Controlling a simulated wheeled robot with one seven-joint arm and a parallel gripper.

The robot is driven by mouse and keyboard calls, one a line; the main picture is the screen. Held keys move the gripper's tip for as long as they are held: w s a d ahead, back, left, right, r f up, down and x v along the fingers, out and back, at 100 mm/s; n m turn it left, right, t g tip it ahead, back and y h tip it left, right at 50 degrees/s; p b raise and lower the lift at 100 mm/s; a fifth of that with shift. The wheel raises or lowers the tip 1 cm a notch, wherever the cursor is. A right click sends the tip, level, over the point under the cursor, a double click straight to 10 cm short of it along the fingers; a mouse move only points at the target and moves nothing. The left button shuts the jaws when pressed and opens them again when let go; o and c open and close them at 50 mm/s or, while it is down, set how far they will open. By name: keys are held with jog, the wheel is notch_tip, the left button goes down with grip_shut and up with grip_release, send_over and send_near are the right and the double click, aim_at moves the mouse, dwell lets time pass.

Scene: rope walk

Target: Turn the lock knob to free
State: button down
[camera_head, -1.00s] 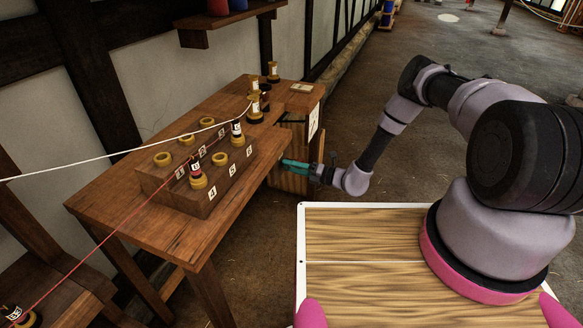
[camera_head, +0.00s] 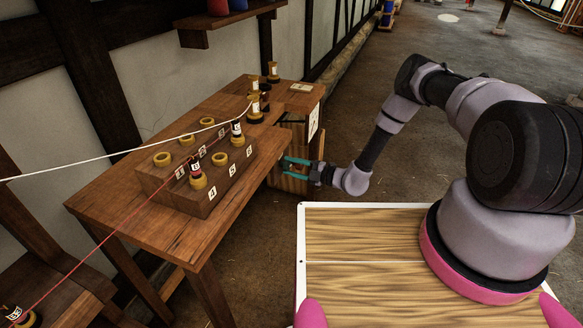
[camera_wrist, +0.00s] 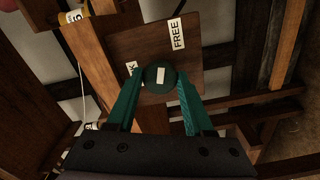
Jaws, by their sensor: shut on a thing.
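The round, dark green lock knob (camera_wrist: 151,85) sits on a brown wooden panel (camera_wrist: 205,50) in the wrist view, with a pale mark on its face. A FREE label (camera_wrist: 177,34) is above and right of it. A second label (camera_wrist: 130,67), partly hidden and ending in K, is left of it. My gripper (camera_wrist: 160,80) is shut on the knob, one teal finger on each side.
The wooden bench (camera_head: 150,235) carries a block with several yellow rings and bobbins (camera_head: 198,178). A white cord (camera_head: 120,154) and a red cord (camera_head: 100,245) run across it. A wall shelf (camera_head: 215,25) hangs above. The floor (camera_head: 430,120) behind my arm is clear.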

jog(key=shift+d, duration=0.1)
dwell(0.3)
jog(key=shift+c, duration=1.6)
grip_release()
jog(key=v, duration=1)
jog(key=shift+d, duration=0.35)
jog(key=shift+s, duration=0.15)
jog(key=shift+r, duration=0.1)
